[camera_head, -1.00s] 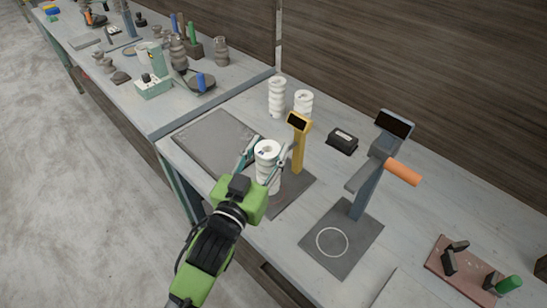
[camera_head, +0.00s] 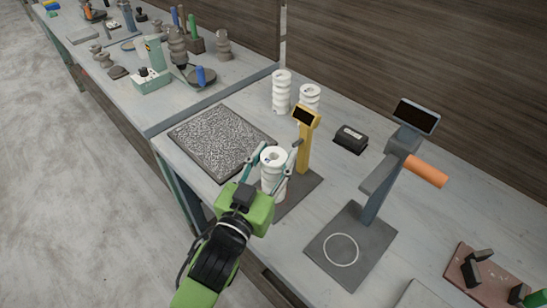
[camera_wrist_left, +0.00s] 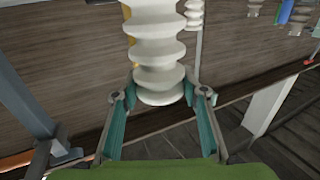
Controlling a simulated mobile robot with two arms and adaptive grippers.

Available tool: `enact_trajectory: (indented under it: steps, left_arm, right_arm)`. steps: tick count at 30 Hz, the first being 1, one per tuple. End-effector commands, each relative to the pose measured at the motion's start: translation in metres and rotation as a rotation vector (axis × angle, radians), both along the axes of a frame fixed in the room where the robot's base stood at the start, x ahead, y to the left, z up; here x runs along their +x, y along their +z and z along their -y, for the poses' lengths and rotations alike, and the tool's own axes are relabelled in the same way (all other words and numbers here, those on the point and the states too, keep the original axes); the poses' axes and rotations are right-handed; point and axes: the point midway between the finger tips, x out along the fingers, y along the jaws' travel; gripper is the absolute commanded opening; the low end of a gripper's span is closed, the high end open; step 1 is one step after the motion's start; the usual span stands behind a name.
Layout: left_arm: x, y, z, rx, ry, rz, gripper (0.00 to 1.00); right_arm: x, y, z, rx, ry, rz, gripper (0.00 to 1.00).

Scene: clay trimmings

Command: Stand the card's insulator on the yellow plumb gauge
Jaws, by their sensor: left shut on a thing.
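My left gripper (camera_head: 269,165) is shut on a white ribbed insulator (camera_head: 273,176), which stands upright with a hole in its top. The insulator also shows between the fingers (camera_wrist_left: 160,100) in the left wrist view (camera_wrist_left: 157,45). It is at the left part of the dark base plate (camera_head: 300,194) of the yellow plumb gauge (camera_head: 304,150), beside the yellow post. I cannot tell whether its foot touches the plate. Two more white insulators (camera_head: 281,92) (camera_head: 309,97) stand behind the gauge. No card can be made out. My right gripper is not in view.
A speckled dark mat (camera_head: 220,140) lies left of the gauge. A grey stand with an orange handle (camera_head: 425,170) and a ringed plate (camera_head: 340,250) stands right. A small black box (camera_head: 350,137) lies behind. A reddish board (camera_head: 480,275) is at far right.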

Motion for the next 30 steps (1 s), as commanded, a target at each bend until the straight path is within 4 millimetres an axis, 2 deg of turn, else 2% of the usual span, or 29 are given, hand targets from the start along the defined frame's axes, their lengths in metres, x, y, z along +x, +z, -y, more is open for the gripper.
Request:
enact_trajectory:
  steps: [3,4,6,18,23,30]
  left_arm:
    - [0.0,-0.001,0.0,-0.003,-0.001,0.005,0.0]
    - [0.0,-0.004,0.0,0.0,0.0,-0.001,0.42]
    - [0.0,-0.003,0.0,0.0,0.0,0.0,0.57]
    - [0.0,0.002,0.0,0.001,0.0,0.0,0.57]
    - [-0.018,-0.003,-0.008,0.0,0.0,-0.004,0.57]
    - [-0.061,-0.003,-0.025,0.002,0.0,-0.004,0.57]
  right_arm:
    - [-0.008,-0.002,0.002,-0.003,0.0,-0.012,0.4]
    - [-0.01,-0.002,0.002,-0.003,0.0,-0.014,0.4]
    - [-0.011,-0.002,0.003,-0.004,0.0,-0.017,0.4]
    - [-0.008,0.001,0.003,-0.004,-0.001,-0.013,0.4]
    - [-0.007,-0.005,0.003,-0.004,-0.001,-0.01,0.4]
    - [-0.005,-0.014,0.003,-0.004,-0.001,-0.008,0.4]
